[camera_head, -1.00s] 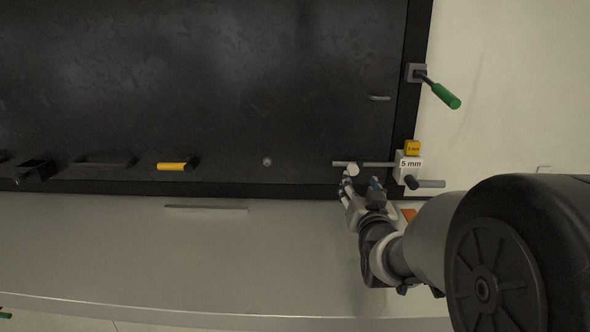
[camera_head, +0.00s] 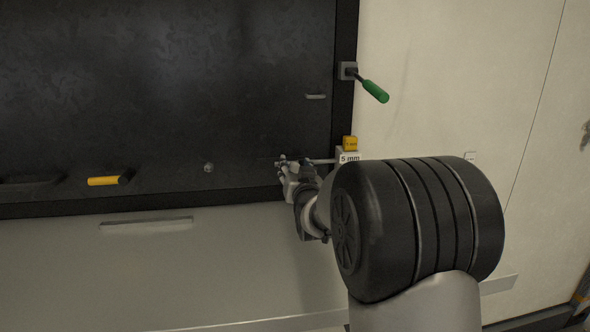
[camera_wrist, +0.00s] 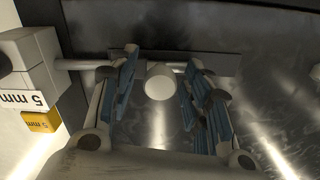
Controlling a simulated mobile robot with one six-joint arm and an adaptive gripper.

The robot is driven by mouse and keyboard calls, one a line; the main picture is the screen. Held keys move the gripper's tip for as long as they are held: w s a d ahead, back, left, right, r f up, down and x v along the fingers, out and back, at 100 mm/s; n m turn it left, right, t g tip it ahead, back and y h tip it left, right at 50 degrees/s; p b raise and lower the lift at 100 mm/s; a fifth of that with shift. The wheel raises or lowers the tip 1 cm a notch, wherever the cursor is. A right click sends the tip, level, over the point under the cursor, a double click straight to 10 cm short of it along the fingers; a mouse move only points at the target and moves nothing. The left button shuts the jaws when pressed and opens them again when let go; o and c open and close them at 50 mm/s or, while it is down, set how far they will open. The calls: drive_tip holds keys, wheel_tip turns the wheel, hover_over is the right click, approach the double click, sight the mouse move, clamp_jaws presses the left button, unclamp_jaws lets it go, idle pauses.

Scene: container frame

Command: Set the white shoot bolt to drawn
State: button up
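The white shoot bolt has a grey rod (camera_head: 322,161) running left from a white block (camera_head: 349,157) marked "5 mm" at the panel's right edge. In the wrist view, its round white knob (camera_wrist: 160,82) stands between my blue-padded fingers, with the rod (camera_wrist: 85,64) and block (camera_wrist: 30,65) to the left. My gripper (camera_head: 284,164) is at the knob in the head view. It is open, with a narrow gap visible on each side of the knob. In the head view the fingers mostly hide the knob.
A yellow tag (camera_head: 350,143) sits on the block. A green-handled lever (camera_head: 374,91) is mounted above it. A yellow handle (camera_head: 104,181) and a small round knob (camera_head: 208,168) are on the dark panel to the left. A grey ledge (camera_head: 200,270) lies below.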

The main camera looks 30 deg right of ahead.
sight(278, 165)
clamp_jaws()
idle(0.3)
drive_tip(key=shift+a, duration=0.1)
drive_tip(key=shift+w+a+b, duration=0.1)
drive_tip(key=shift+a+b, duration=0.15)
drive_tip(key=shift+b, duration=0.05)
drive_tip(key=a, duration=0.1)
drive_tip(key=w+a+b, duration=0.1)
drive_tip(key=a, duration=0.1)
drive_tip(key=shift+a, duration=0.2)
drive_tip(key=shift+d, duration=0.15)
unclamp_jaws()
drive_tip(key=shift+o, duration=0.7)
